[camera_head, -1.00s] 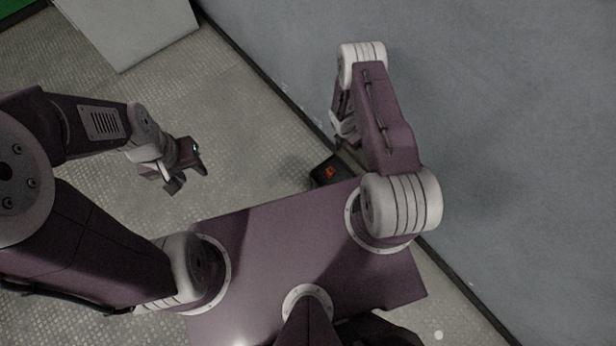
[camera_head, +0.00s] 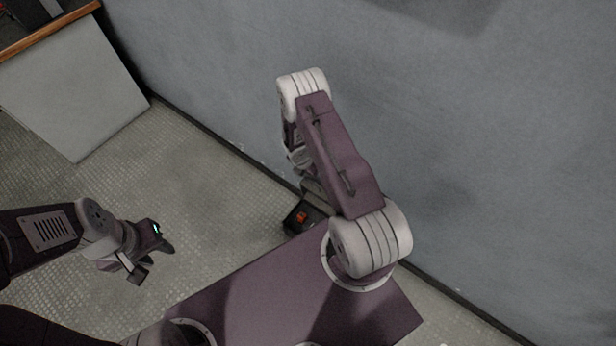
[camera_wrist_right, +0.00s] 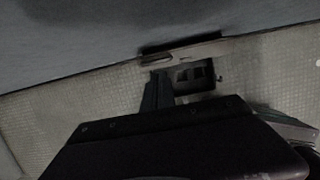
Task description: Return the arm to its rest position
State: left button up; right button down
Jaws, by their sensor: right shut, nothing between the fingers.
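My left gripper (camera_head: 156,262) hangs at the lower left of the head view, above the patterned floor, its two fingers apart and nothing between them. My right arm (camera_head: 335,150) is folded beside the grey wall, with its elbow up. Its gripper end points down and is mostly hidden behind the arm's own links in the head view. In the right wrist view a dark narrow finger shape of my right gripper (camera_wrist_right: 158,92) points toward the floor by the wall. The gripper is shut and holds nothing.
The plain grey wall (camera_head: 460,130) runs close along my right arm. A white-sided cabinet or bench (camera_head: 75,90) with a wooden top edge stands at the upper left. The patterned floor (camera_head: 200,175) between the bench and me is clear.

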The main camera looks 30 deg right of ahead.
jog(key=shift+f, duration=0.15)
jog(key=w+a+r+t, duration=0.1)
jog(key=w+r+t, duration=0.2)
jog(key=w+r, duration=0.65)
notch_tip(320, 180, up, 14)
jog(key=s+a+m, duration=0.2)
jog(key=a+m, duration=0.1)
jog(key=m, duration=0.1)
jog(key=s+a+r+m, duration=0.3)
jog(key=s+r+m, duration=0.3)
jog(key=s+m, duration=0.4)
jog(key=s+a+f+m+g+y, duration=0.1)
jog(key=s+a+m, duration=0.1)
jog(key=s+m, duration=0.25)
jog(key=s+a+f+m+g+y, duration=0.1)
jog(key=s+a+m+g+y, duration=0.15)
jog(key=s, duration=0.35)
notch_tip(320, 180, up, 18)
jog(key=m+p, duration=0.1)
jog(key=p, duration=1.7)
jog(key=shift+s+a+f+m, duration=0.15)
jog(key=shift+s+a+m, duration=0.15)
jog(key=shift+s+a, duration=0.15)
